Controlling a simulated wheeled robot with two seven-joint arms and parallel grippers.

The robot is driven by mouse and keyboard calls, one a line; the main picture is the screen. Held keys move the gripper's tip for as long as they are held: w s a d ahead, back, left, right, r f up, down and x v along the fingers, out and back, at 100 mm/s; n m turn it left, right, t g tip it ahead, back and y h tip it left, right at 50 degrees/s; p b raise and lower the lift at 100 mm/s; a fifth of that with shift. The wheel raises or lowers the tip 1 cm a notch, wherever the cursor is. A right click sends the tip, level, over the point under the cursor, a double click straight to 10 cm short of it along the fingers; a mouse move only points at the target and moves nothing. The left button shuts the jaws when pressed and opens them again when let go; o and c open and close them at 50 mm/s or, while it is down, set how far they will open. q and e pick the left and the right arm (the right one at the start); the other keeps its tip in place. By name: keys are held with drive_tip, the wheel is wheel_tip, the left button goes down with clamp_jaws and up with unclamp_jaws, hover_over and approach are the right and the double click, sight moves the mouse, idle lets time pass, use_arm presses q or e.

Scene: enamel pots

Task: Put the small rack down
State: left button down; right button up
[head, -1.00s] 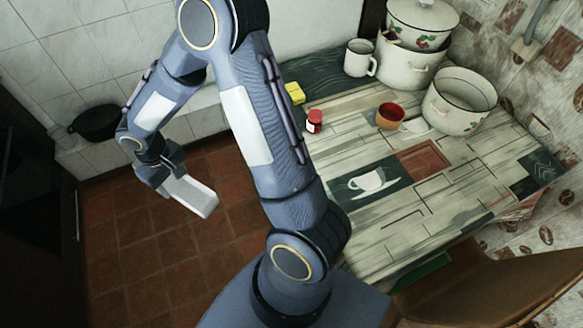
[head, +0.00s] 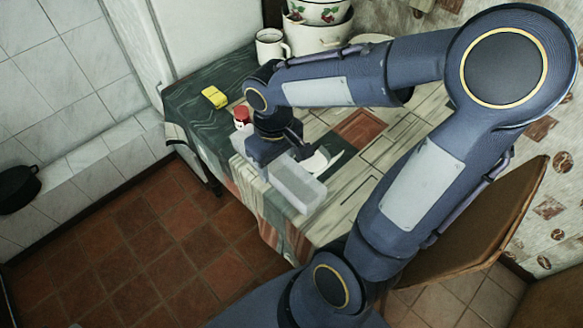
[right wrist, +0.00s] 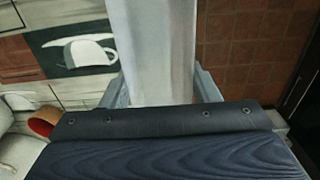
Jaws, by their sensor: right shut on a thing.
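The small rack (head: 293,183) is a pale grey, long block shape. My right gripper (head: 272,158) is shut on it, above the near left edge of the table (head: 345,205). In the right wrist view the rack (right wrist: 154,50) stands between the two fingers of the gripper (right wrist: 160,92), with table on its left and floor on its right. I cannot tell whether its underside touches the table. My left gripper is not in view.
A red-capped jar (head: 241,116) stands close behind the gripper. A yellow block (head: 214,97), a white mug (head: 271,46) and enamel pots (head: 318,36) are farther back.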

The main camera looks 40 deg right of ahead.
drive_tip(key=shift+s+d+f, duration=0.1)
drive_tip(key=shift+s+d, duration=0.05)
drive_tip(key=shift+s, duration=0.2)
drive_tip(key=w+d+f, duration=0.4)
drive_tip(key=d, duration=0.1)
drive_tip(key=w+d+f, duration=0.4)
drive_tip(key=w+f, duration=0.1)
drive_tip(key=shift+d+p, duration=0.35)
drive_tip(key=shift+p, duration=0.05)
drive_tip(key=shift+w+d+f, duration=0.1)
drive_tip(key=shift+d+f, duration=0.05)
drive_tip(key=shift+f, duration=0.15)
wheel_tip(320, 180, down, 3)
drive_tip(key=shift+f, duration=0.1)
drive_tip(key=shift+f, duration=0.15)
drive_tip(key=o, duration=1.1)
drive_tip(key=shift+c, duration=0.2)
